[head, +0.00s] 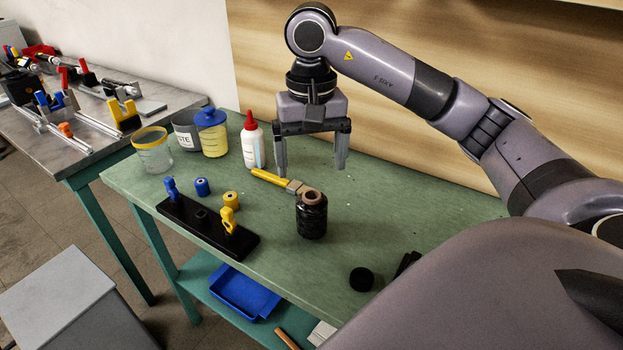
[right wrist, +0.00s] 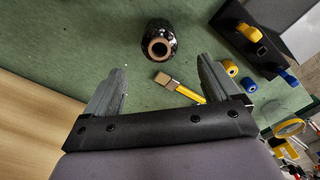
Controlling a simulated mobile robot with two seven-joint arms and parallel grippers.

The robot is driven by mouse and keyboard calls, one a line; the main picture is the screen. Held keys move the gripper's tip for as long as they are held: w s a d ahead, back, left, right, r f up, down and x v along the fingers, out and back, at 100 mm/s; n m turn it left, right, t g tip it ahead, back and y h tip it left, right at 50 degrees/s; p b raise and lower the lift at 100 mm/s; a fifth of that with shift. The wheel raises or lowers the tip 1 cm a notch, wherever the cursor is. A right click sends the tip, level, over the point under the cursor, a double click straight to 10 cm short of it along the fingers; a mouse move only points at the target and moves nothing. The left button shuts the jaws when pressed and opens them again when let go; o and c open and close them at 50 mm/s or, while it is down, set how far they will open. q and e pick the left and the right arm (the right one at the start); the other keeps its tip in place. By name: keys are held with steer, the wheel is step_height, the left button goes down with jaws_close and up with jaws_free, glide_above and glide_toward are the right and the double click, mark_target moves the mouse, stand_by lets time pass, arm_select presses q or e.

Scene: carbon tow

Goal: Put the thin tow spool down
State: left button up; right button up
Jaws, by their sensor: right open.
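The tow spool (head: 312,216), black with a brown core on top, stands upright on the green table (head: 400,208). It also shows in the right wrist view (right wrist: 157,45), beyond the fingertips and apart from them. My right gripper (head: 311,168) is open and empty above the table, behind the spool in the head view. The right gripper's two fingers (right wrist: 160,75) are spread wide in the right wrist view. My left gripper is not in view.
A yellow-handled brush (head: 270,180) lies right behind the spool. A black stand (head: 208,228) with blue and yellow parts, two small rolls, a glue bottle (head: 252,142) and jars are at left. A black round piece (head: 361,279) lies near the front edge.

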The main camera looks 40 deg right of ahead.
steer(key=shift+r, duration=0.9)
